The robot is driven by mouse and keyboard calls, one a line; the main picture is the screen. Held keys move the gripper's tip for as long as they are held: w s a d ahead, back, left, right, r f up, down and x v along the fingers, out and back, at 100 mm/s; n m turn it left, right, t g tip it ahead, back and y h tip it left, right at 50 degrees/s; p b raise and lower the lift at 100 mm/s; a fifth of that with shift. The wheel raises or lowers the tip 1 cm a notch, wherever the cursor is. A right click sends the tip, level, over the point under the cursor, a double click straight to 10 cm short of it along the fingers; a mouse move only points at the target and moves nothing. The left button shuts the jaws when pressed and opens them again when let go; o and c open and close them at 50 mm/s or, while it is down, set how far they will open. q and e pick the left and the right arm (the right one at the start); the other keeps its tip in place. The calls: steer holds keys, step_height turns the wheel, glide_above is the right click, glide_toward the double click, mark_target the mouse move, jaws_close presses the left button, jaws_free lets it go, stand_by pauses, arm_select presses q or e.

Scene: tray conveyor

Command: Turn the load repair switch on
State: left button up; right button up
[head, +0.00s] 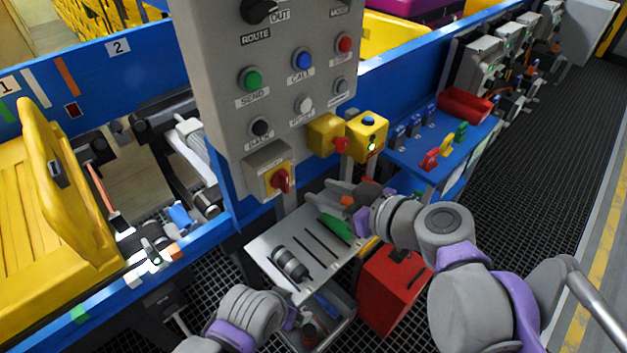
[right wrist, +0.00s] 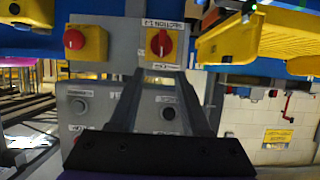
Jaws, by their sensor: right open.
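A red rotary switch (head: 281,180) on a yellow plate is on a grey box under the button panel; its label is only partly legible, and I cannot confirm it is the load repair switch. In the right wrist view the red switch (right wrist: 159,46) is ahead, beyond the fingertips, with its label upside down. My right gripper (head: 337,189) is open and empty, below and right of that switch, apart from it. Its fingers (right wrist: 160,76) also show in the right wrist view. My left arm comes in at the bottom; its fingers cannot be made out.
The grey button panel (head: 279,118) stands above the switch. Two yellow boxes (head: 325,136) are right of it, one with a red knob (head: 341,145). A tool shelf (head: 271,255), a red box (head: 387,291) and a blue table (head: 412,150) are close to my right arm.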

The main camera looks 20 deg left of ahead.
mark_target(287, 179)
steer(key=b+x, duration=0.1)
steer(key=x, duration=1)
steer(key=shift+s, duration=0.1)
steer(key=shift+d, duration=0.1)
jaws_close()
